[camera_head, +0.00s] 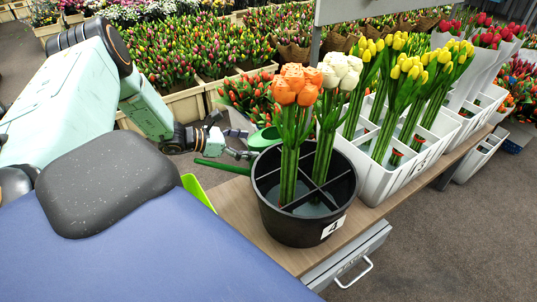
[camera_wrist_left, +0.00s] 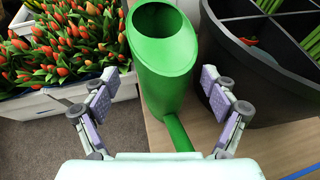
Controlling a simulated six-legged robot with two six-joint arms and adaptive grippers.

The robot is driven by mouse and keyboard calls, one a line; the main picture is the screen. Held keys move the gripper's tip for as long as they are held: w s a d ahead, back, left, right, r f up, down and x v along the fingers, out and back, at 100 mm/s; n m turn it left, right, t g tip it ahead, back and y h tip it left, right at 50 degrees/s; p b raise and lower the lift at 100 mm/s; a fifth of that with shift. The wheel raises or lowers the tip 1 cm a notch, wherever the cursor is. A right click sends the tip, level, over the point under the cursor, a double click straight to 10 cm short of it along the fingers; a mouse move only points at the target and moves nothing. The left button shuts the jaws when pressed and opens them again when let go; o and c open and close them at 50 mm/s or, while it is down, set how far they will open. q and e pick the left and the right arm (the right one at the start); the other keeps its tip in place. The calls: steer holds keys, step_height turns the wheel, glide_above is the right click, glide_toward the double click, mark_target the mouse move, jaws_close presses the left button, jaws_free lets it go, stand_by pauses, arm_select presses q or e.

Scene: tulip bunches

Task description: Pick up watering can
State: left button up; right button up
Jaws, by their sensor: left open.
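The green watering can (camera_wrist_left: 163,85) stands on the wooden table in the left wrist view, with its round opening at the top. A green tube-like part of it runs down toward my wrist. In the head view the can (camera_head: 264,139) is partly hidden behind the black bucket, and a long green part reaches left. My left gripper (camera_wrist_left: 165,98) is open, with one finger on each side of the can; I cannot tell whether they touch it. In the head view the left gripper (camera_head: 238,143) is beside the can. My right gripper is not in view.
A black divided bucket (camera_head: 265,215) with orange and white tulips stands close to the right of the can. White crates (camera_head: 372,180) with yellow tulips fill the table (camera_head: 237,205) beyond. Tulip boxes (camera_head: 185,104) stand behind. A lime green object (camera_head: 198,190) is at the table's left edge.

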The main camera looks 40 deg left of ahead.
mark_target(266, 146)
arm_select(q)
steer(key=b+x, duration=0.2)
steer(key=x, duration=0.4)
steer(key=shift+w+d+f+b, duration=0.1)
steer(key=shift+w+b, duration=0.05)
steer(key=shift+b, duration=0.25)
steer(key=shift+c, duration=0.4)
steer(key=c, duration=1.5)
steer(key=shift+w+r, duration=0.1)
steer(key=shift+r, duration=0.1)
